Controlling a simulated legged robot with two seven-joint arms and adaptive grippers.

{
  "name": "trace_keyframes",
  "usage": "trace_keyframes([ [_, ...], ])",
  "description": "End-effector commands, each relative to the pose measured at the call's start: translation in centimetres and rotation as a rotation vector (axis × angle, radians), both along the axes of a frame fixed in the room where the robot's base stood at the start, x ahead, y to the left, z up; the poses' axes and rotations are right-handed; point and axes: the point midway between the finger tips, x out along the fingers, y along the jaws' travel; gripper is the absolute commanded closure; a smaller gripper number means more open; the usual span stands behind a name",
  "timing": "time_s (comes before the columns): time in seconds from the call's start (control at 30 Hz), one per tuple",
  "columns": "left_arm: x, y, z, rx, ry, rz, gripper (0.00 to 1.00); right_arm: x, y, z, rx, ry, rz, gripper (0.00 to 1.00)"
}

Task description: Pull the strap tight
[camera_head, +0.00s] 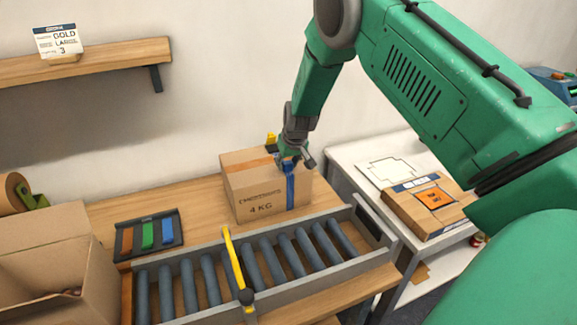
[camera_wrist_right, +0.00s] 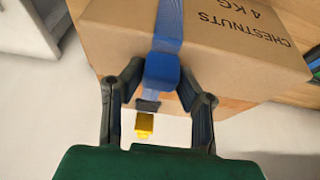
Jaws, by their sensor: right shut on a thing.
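A closed cardboard box (camera_head: 245,190) marked "CHESTNUTS 4 KG" stands upright on the wooden table behind the roller conveyor. A blue strap (camera_head: 290,192) runs down its front face near the right end; in the right wrist view the strap (camera_wrist_right: 168,22) crosses the box (camera_wrist_right: 120,40). My right gripper (camera_head: 291,158) is at the box's top right edge. In the wrist view my right gripper (camera_wrist_right: 160,78) has its fingers on both sides of the strap's thick blue part, shut on it. A yellow tab (camera_wrist_right: 144,124) hangs below a dark clip there. My left gripper is out of view.
The roller conveyor (camera_head: 180,258) with a yellow bar (camera_head: 232,258) lies in front. An open carton (camera_head: 45,260) stands at left, beside a dark tray (camera_head: 125,252) of coloured pieces. A white side table (camera_head: 350,155) at right holds a flat carton (camera_head: 405,212).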

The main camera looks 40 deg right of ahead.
Motion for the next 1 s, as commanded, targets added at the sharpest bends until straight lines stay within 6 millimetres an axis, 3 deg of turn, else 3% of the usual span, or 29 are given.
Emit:
trace_keyframes([
  [0.13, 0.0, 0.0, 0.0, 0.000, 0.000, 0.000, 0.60, -0.3, 0.2, -0.3, 0.003, 0.005, 0.002, 1.00],
  [0.17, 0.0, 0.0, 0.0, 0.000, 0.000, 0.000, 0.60, -0.3, 0.2, -0.3, 0.004, 0.006, 0.002, 0.62],
  [0.2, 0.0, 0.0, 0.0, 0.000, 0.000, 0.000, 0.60, -0.3, 0.2, -0.3, 0.004, 0.005, 0.002, 0.52],
  [0.6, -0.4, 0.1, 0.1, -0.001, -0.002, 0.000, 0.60, -0.5, 0.3, 0.6, 0.002, 0.001, 0.002, 0.52],
  [1.0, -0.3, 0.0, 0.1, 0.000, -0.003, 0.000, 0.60, -3.2, 1.0, 7.8, 0.004, 0.000, 0.002, 0.52],
])
